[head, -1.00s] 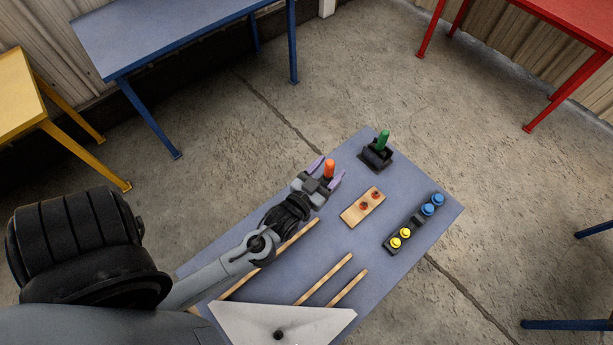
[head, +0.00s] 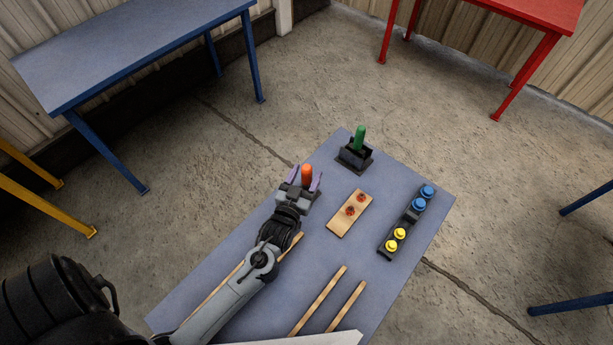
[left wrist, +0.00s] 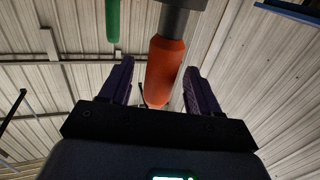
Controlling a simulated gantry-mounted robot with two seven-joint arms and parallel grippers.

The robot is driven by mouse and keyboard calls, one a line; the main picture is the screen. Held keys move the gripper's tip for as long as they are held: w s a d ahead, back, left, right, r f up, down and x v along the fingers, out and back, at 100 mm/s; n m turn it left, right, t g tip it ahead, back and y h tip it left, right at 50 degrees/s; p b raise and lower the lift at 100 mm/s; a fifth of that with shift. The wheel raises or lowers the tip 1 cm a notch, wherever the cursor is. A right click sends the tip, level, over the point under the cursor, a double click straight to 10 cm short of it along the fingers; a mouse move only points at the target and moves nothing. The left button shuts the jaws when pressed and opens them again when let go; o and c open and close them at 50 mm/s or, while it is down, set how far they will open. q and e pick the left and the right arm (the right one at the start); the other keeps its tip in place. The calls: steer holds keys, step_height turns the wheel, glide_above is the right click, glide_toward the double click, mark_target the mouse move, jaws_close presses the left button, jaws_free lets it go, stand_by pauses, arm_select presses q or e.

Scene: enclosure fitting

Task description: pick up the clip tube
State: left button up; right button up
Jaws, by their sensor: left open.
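No label shows which piece is the clip tube. An orange tube (head: 307,171) stands at the left edge of the blue-grey table. My left gripper (head: 306,180) is open, with its purple fingers on either side of this tube. In the left wrist view the orange tube (left wrist: 164,68), with a dark grey part at one end, lies between the spread fingers (left wrist: 160,75), with gaps on both sides. A green tube (head: 360,136) stands upright in a black holder (head: 354,157) at the table's far corner; it also shows in the left wrist view (left wrist: 113,20). My right gripper is not in view.
A wooden board (head: 343,222) with two red pieces lies right of my left gripper. A dark strip (head: 409,217) with blue and yellow caps is further right. Wooden rods (head: 318,300) lie nearer. Bare table lies between these things.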

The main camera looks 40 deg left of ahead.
arm_select(q)
steer(key=shift+x, duration=1.55)
steer(key=c, duration=1.1)
